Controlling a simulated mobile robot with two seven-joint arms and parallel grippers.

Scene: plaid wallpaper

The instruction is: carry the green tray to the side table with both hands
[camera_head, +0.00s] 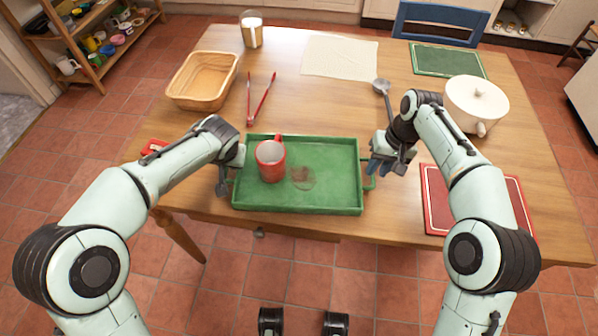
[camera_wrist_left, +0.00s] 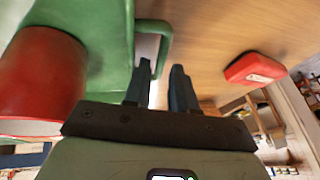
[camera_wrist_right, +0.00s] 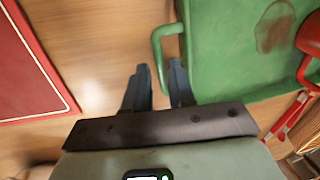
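The green tray (camera_head: 330,182) lies flat on the wooden table near its front edge, with a handle at each end. A red mug (camera_head: 271,160) stands in its left part, beside a brown stain (camera_head: 302,178). My left gripper (camera_head: 223,187) is at the left handle; in the left wrist view that handle (camera_wrist_left: 166,45) lines up with the gap between its parted fingers. My right gripper (camera_head: 384,166) is at the right handle (camera_head: 369,182); in the right wrist view its fingers are parted, with the handle (camera_wrist_right: 157,50) at the gap. I cannot tell whether either touches. The side table is not clearly identifiable.
Red tongs (camera_head: 262,100), a wooden basket (camera_head: 203,80), a ladle (camera_head: 382,88) and a white lidded pot (camera_head: 476,104) stand around the tray. A red mat (camera_head: 478,200) lies right. A small red box (camera_head: 153,147) is near the left edge. A shelf (camera_head: 85,45) stands back left.

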